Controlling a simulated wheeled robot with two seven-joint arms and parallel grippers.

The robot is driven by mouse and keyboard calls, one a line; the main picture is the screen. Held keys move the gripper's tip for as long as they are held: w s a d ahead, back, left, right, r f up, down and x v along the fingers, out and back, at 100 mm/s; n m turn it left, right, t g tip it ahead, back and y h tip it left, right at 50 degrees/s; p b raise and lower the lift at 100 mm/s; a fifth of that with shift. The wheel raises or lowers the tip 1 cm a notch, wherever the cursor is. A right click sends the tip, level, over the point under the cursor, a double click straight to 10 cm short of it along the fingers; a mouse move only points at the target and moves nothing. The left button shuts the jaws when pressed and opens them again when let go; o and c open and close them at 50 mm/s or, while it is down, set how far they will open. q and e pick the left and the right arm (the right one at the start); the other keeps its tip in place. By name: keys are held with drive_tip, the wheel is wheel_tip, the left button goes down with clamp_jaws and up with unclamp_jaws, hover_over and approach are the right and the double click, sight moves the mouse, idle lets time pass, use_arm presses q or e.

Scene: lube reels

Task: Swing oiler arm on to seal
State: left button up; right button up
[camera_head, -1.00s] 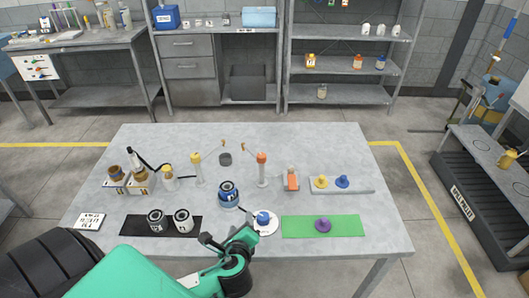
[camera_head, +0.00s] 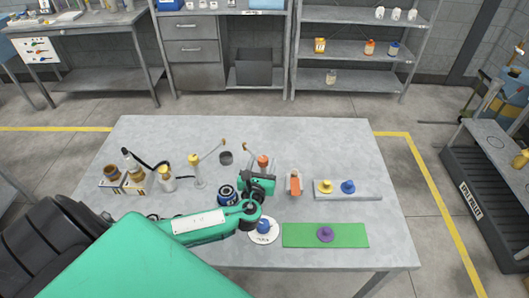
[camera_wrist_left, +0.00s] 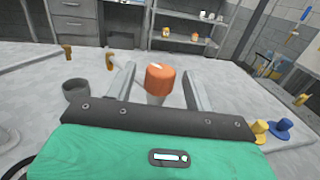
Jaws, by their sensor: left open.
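Two oiler posts stand on the table, one with a yellow cap (camera_head: 193,159) and one with an orange cap (camera_head: 263,160). Each has a thin arm with a brass tip; the yellow post's tip (camera_head: 222,142) and the orange post's tip (camera_head: 244,147) are near a dark round cup (camera_head: 226,158). Which part is the seal I cannot tell. My left gripper (camera_head: 260,170) is open at the orange-capped post. In the left wrist view, the orange cap (camera_wrist_left: 160,78) shows between its spread fingers (camera_wrist_left: 158,70), with gaps on both sides. My right gripper is not in view.
A blue-and-dark can (camera_head: 227,194) stands close left of my gripper. An orange-topped item (camera_head: 295,183) and a grey tray (camera_head: 345,196) with yellow and blue knobs lie to the right. A green mat (camera_head: 295,236) with a purple knob is in front. The table's back is clear.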

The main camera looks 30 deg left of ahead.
sight(264, 156)
use_arm(q)
drive_tip(key=shift+x, duration=1.2)
drive_tip(key=shift+w+a+p, duration=0.2)
drive_tip(key=shift+w+p, duration=0.1)
drive_tip(key=shift+w, duration=0.3)
drive_tip(key=c, duration=0.5)
clamp_jaws()
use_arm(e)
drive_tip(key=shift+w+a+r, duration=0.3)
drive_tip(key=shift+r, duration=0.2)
